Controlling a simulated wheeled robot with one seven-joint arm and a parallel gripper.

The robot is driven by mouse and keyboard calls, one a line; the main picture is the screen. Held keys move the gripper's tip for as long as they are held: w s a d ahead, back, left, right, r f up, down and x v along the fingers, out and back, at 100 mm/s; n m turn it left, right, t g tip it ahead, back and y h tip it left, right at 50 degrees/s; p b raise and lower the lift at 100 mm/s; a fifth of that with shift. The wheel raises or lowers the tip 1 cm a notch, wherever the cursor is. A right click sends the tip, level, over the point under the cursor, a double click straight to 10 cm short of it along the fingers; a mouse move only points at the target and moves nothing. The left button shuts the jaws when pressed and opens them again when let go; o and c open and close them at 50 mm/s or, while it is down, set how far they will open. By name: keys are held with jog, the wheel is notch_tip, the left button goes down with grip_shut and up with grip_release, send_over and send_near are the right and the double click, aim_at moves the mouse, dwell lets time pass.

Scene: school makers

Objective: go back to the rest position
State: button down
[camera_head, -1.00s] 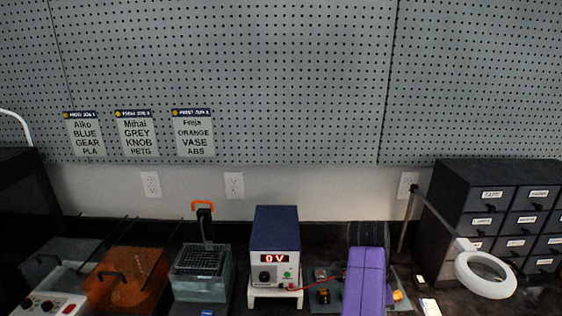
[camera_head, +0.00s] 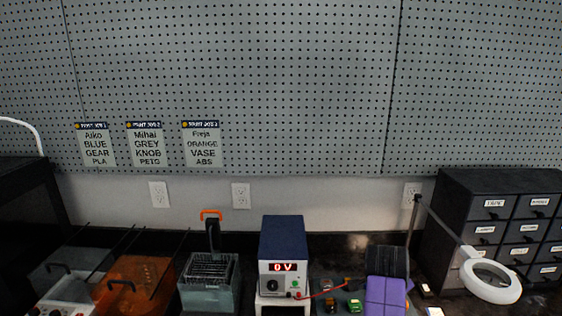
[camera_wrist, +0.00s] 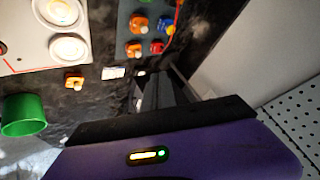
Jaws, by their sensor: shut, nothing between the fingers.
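My gripper's dark fingers (camera_wrist: 163,92) show in the wrist view, closed together with nothing between them. Below them is the purple body of my wrist with a small lit indicator. In the head view, my purple arm (camera_head: 386,297) is at the bottom, right of the power supply. The fingertips cannot be made out there.
A power supply (camera_head: 284,248) reading 0 V stands mid-bench. A wire-topped tank (camera_head: 208,290) and an orange box (camera_head: 130,285) are left of it. A ring lamp (camera_head: 492,296) and drawer cabinet (camera_head: 450,215) stand right. A green cup (camera_wrist: 23,115) shows in the wrist view.

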jog(key=s+d+r+n+t+h, duration=0.1)
jog(key=s+d+r+n+t, duration=0.15)
jog(key=d+n+t, duration=0.2)
jog(key=s+a+n+t+y, duration=0.1)
jog(key=s+a, duration=0.3)
jog(key=s, duration=1.3)
jog(key=s+a+f+n+y, duration=0.1)
jog(key=s+a+n+y, duration=0.2)
jog(key=s, duration=1.5)
jog(key=s+a+n+t+y, duration=0.1)
jog(key=s+a+n, duration=0.3)
jog(key=s, duration=1.4)
jog(key=shift+a+f+t+y, duration=0.3)
jog(key=shift+a+y, duration=0.2)
jog(key=shift+a, duration=0.6)
jog(key=shift+n, duration=0.25)
